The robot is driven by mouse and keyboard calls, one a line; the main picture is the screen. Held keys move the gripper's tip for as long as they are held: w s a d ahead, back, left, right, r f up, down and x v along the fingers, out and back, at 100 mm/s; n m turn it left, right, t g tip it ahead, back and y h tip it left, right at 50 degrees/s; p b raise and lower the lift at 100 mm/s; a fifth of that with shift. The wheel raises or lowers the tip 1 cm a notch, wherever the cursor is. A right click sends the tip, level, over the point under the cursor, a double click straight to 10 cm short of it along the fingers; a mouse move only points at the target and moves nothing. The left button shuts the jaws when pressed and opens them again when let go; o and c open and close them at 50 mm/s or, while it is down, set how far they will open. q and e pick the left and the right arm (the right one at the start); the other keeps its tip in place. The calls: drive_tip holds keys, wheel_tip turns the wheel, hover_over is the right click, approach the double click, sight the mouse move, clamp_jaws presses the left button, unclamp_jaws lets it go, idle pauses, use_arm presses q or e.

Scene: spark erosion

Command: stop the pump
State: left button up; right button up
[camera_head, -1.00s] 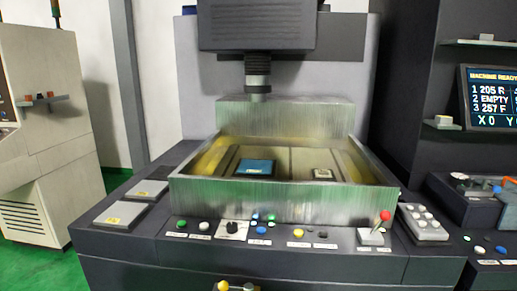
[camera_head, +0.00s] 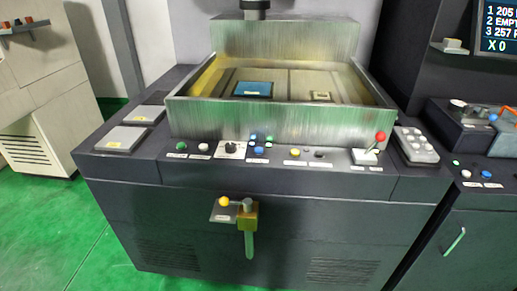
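A control panel runs along the front of the machine, below the metal tank (camera_head: 280,122). From left it carries a green button (camera_head: 181,146), a white button (camera_head: 204,147), a black knob on a white plate (camera_head: 231,147), a cluster of blue and green buttons (camera_head: 262,141), a yellow button (camera_head: 295,153), a dark button (camera_head: 320,154) and a red-ball lever (camera_head: 379,138). Their labels are too small to read, so I cannot tell which one is for the pump. Neither of my grippers is in view.
A brass valve (camera_head: 247,215) with a green handle hangs on the cabinet front beside a yellow button (camera_head: 223,202). A second console (camera_head: 465,118) stands at the right. Green floor (camera_head: 75,235) is clear at the left.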

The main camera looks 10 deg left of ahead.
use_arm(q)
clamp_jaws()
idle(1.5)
